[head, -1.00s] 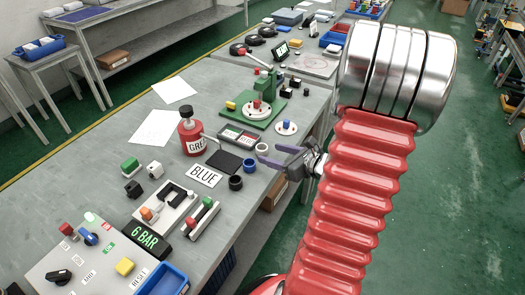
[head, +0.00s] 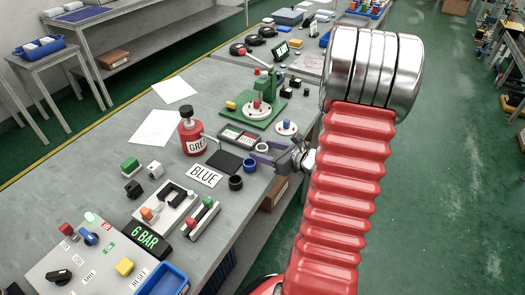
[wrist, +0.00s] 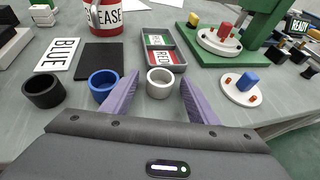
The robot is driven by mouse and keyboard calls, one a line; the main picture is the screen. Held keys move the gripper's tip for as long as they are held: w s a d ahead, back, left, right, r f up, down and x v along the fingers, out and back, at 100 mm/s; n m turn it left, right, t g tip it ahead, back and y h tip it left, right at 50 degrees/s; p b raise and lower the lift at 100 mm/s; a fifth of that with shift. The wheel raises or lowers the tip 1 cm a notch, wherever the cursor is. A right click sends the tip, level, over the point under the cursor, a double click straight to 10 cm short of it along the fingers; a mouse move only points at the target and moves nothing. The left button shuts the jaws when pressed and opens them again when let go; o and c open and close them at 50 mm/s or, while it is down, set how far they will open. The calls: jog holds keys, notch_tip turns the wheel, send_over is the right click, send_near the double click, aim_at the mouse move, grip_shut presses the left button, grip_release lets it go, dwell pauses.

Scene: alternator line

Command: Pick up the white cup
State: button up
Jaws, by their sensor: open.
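The white cup (wrist: 160,84) stands upright on the grey bench, open end up. It also shows small in the head view (head: 262,147), close to the gripper. My gripper (wrist: 158,79) is open, with its two purple fingers on either side of the cup in the wrist view. I see a gap between the cup and each finger. In the head view my gripper (head: 266,155) sits low at the bench's right edge, partly covering the area around the cup.
A blue cup (wrist: 103,85) stands just left of the left finger, and a black cup (wrist: 43,92) farther left. Behind the white cup is a grey tray (wrist: 159,32) with green and red labels. A round white base with a blue peg (wrist: 241,88) is at right.

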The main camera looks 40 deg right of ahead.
jog(key=shift+c, duration=0.5)
jog(key=c, duration=1)
jog(key=shift+r, duration=5.05)
